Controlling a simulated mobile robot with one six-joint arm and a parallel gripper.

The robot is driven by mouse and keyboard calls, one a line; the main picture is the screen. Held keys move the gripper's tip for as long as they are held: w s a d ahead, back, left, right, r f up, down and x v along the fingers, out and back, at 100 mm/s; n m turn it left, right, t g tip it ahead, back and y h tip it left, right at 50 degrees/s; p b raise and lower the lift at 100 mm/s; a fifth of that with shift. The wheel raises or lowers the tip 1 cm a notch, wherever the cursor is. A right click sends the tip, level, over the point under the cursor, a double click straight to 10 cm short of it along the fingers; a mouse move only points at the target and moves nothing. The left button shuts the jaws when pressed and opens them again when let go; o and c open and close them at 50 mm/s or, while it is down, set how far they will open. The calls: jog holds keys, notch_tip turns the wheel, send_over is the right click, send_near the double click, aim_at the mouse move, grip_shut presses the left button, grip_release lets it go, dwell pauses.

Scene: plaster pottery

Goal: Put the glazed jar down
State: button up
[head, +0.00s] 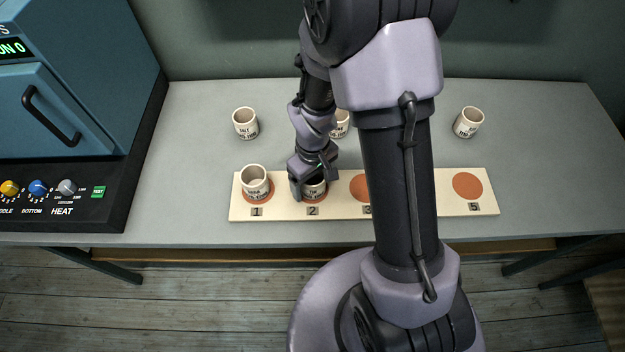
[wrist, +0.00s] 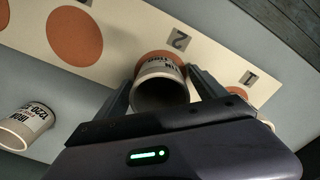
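My gripper (head: 314,182) is down around this jar, one finger on each side. In the wrist view the jar (wrist: 160,88) shows its open dark mouth between the two fingertips of my gripper (wrist: 161,80). The fingers are close to its sides, but I cannot tell whether both touch it. The jar's base looks at or very near the spot; the contact is hidden.
Another jar (head: 255,183) stands on spot 1, close left. Farther back are a salt-labelled jar (head: 245,123), a jar partly behind my arm (head: 341,123) and one at the right (head: 468,122). Spot 5 (head: 467,186) is bare. A blue kiln (head: 60,100) stands left.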

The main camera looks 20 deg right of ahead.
jog(key=s+a+r+m+t+p, duration=0.1)
jog(key=s+r+m+p, duration=0.15)
jog(key=r, duration=1.05)
jog(key=s+r+m+t+p, duration=0.1)
jog(key=r+m+t+p, duration=0.15)
jog(key=r, duration=0.95)
jog(key=s+a+r+m+t+y, duration=0.2)
jog(key=s+a+r+m, duration=0.1)
jog(key=s+r, duration=0.6)
jog(key=shift+m, duration=0.3)
notch_tip(320, 180, down, 6)
jog(key=b, duration=0.6)
jog(key=shift+f, duration=0.15)
